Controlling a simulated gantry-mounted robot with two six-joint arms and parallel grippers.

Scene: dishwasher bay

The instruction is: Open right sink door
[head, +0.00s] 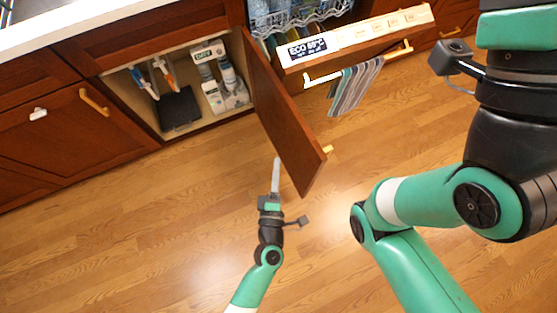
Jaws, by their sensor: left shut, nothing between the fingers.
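The right sink door (285,115) is a dark red-brown wood panel. It is hinged at the right of the sink cabinet and stands swung well out into the room. Its yellow handle (328,149) shows on the far, outer side. My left gripper (277,164) is shut and empty, on the inner side of the door near its lower front part. I cannot tell whether the fingers touch the panel. My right gripper (516,27) is at the top right, close to the camera; its fingers are cut off by the frame edge.
The open cabinet holds bottles (229,76), a white box (213,97), a dark bin (179,110) and hanging brushes. The closed left door has a yellow handle (94,103). The dishwasher door (355,36) is lowered, with a striped towel (355,87). The wood floor is clear.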

